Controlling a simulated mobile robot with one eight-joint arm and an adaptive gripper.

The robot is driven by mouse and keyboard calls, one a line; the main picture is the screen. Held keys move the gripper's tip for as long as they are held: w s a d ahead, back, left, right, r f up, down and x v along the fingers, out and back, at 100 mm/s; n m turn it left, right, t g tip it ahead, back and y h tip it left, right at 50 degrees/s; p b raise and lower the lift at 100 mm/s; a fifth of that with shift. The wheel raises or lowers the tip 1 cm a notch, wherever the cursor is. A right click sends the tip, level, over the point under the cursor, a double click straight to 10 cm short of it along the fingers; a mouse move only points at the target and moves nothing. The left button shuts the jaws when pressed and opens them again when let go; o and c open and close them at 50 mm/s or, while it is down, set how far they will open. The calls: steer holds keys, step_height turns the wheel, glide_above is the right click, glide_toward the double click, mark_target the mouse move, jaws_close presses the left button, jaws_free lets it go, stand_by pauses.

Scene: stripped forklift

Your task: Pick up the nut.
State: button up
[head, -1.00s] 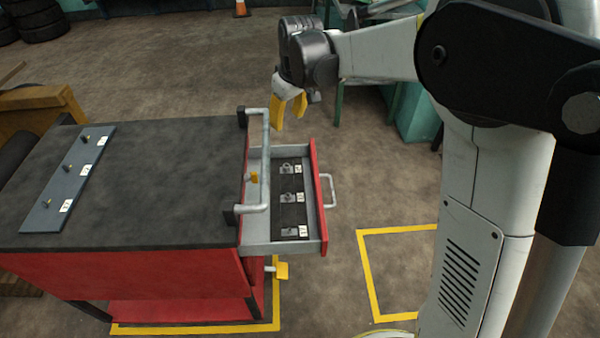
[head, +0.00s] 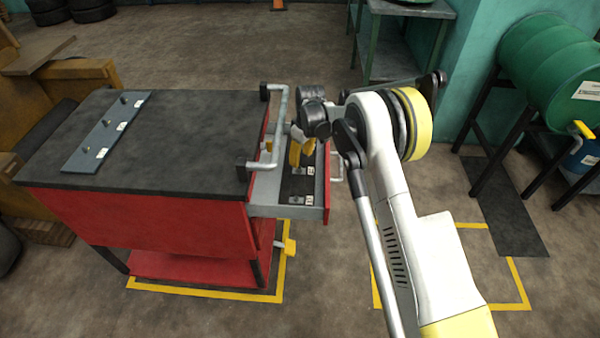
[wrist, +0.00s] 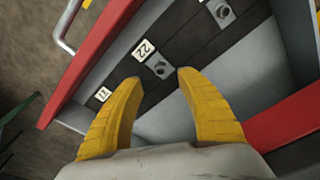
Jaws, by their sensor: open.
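The open drawer (head: 283,212) of the red cart holds a black strip with small grey nut-like parts beside white number labels. In the wrist view one nut (wrist: 160,68) sits beside the label "22" (wrist: 143,50), just beyond and between my fingertips. Another nut (wrist: 222,12) lies further up the strip. A third label (wrist: 103,94) shows at left; any part beside it is hidden by my left finger. My gripper (wrist: 157,80) is open and empty, its yellow fingers pointing down into the drawer. In the head view my gripper (head: 300,158) hangs over the drawer and hides part of the strip.
The red drawer front (wrist: 85,55) and the cart's grey handle (head: 278,130) stand close on either side of my gripper. A blue-grey plate with upright studs (head: 82,160) lies on the black cart top.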

mark_target(299, 167)
steer(key=f+b, duration=0.1)
steer(key=f, duration=0.1)
steer(key=f+b, duration=0.1)
steer(key=f, duration=0.3)
steer(key=shift+w+a+b, duration=0.15)
steer(key=shift+a+b, duration=0.2)
steer(key=shift+b, duration=0.05)
jaws_close()
